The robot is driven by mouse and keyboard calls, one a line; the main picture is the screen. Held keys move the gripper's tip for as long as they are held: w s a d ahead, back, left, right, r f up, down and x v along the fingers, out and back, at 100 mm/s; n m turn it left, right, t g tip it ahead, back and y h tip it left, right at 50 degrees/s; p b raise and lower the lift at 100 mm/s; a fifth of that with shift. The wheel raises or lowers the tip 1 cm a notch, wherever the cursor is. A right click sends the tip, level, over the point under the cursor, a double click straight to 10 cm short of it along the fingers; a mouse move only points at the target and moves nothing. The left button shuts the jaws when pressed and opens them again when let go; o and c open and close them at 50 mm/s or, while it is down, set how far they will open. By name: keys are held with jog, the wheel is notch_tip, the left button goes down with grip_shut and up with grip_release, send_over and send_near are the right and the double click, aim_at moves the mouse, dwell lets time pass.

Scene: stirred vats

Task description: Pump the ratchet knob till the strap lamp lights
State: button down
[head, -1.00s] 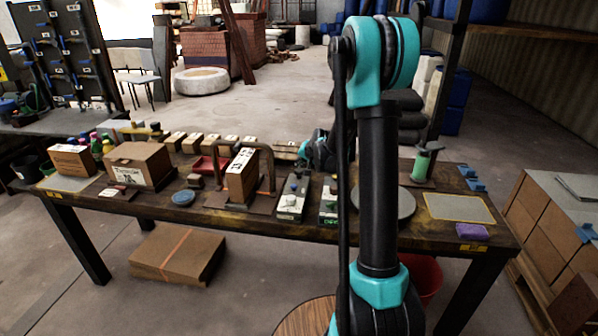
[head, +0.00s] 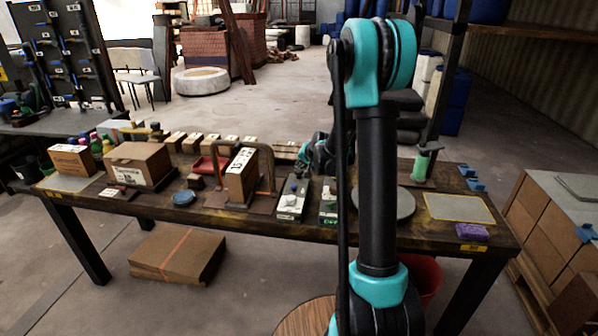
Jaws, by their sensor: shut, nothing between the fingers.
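A brown carton (head: 241,176) stands upright under a bent metal arch (head: 271,160) on a dark base plate near the front middle of the table. A pale green and white box with a small knob on top (head: 292,201) stands just right of it. I cannot make out which part is the ratchet knob, or a lit lamp. My gripper (head: 304,164) is small and dark, shut and empty, above and behind these boxes. Whether it touches anything is unclear.
A red tray (head: 206,165) and a row of small blocks lie behind. A grey disc (head: 398,204), green spool (head: 421,166) and purple sponge (head: 472,231) are at right.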

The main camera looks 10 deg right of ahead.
aim_at(300, 171)
jog(key=shift+f, duration=1.25)
dwell(1.0)
jog(key=shift+r, duration=1.7)
jog(key=shift+r, duration=2.5)
jog(key=shift+r, duration=0.1)
notch_tip(300, 171, up, 4)
jog(key=shift+f, duration=0.25)
jog(key=shift+f, duration=0.15)
